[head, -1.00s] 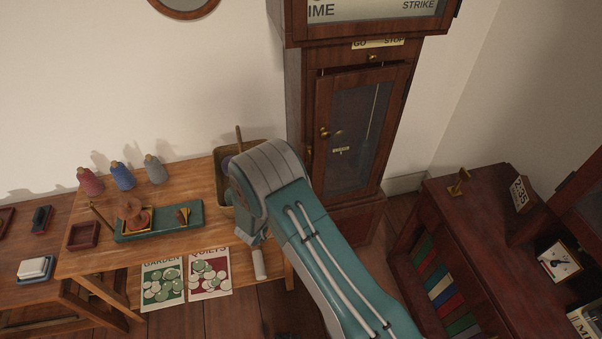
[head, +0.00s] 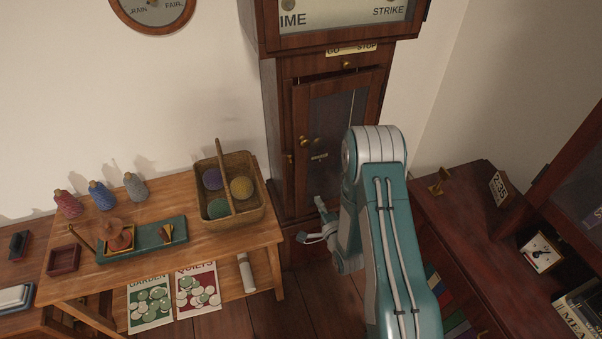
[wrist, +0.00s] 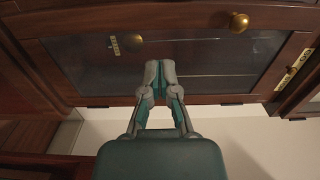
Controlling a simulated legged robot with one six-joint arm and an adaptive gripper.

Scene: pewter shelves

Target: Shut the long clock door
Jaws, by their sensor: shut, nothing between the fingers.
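The long clock door (head: 301,115) is a dark wooden frame with a glass pane, low on the tall clock case. It stands slightly ajar, its left edge out from the case. My gripper (head: 319,204) is near the door's lower part, partly hidden by my arm. In the wrist view, my gripper (wrist: 158,70) is shut and empty before the glass of the door (wrist: 225,85), with the knob (wrist: 239,22) beyond. I cannot tell whether it touches the door.
A wooden table at the left holds a wicker basket (head: 262,205) of yarn balls, a teal tray (head: 145,247) and several spools. A dark cabinet (head: 470,215) stands close at the right. Floorboards show between the table and clock.

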